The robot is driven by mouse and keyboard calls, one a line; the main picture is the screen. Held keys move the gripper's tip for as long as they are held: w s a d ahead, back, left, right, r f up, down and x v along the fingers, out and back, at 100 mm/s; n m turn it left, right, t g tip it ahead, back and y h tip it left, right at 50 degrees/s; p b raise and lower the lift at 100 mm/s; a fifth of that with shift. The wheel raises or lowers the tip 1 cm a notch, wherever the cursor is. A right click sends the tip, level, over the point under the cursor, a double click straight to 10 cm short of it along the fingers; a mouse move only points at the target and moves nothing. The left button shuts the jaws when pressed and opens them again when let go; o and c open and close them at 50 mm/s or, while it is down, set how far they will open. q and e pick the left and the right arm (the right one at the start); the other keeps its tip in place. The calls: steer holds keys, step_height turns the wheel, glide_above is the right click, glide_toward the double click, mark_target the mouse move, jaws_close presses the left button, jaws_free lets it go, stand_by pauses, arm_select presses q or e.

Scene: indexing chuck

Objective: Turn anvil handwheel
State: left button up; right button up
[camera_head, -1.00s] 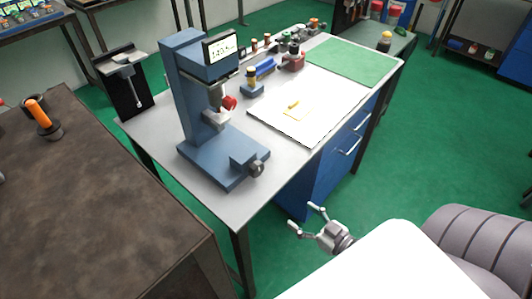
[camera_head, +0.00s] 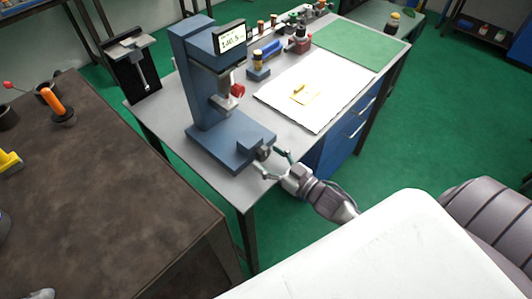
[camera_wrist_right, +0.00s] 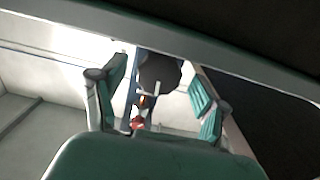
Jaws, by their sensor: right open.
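The blue bench instrument (camera_head: 203,95) stands on the grey bench with a lit display at its top. The dark anvil handwheel (camera_head: 262,153) sits at the front of its base. My right gripper (camera_head: 270,163) is open, its fingers spread close in front of the handwheel. In the right wrist view the dark round handwheel (camera_wrist_right: 158,72) shows between the two green-padded fingers, with visible space on both sides. I cannot tell whether the fingertips reach past its rim.
A white sheet with a yellow note (camera_head: 304,94) lies right of the instrument, and a green mat (camera_head: 357,45) beyond it. Small parts (camera_head: 265,50) line the bench's back. A dark brown table (camera_head: 95,205) stands at left, with an orange-handled tool (camera_head: 54,102).

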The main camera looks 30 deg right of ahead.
steer(key=shift+w+a, duration=0.25)
steer(key=shift+w, duration=0.35)
steer(key=shift+c, duration=1)
steer(key=c, duration=0.9)
steer(key=shift+c, duration=0.2)
steer(key=shift+n, duration=0.4)
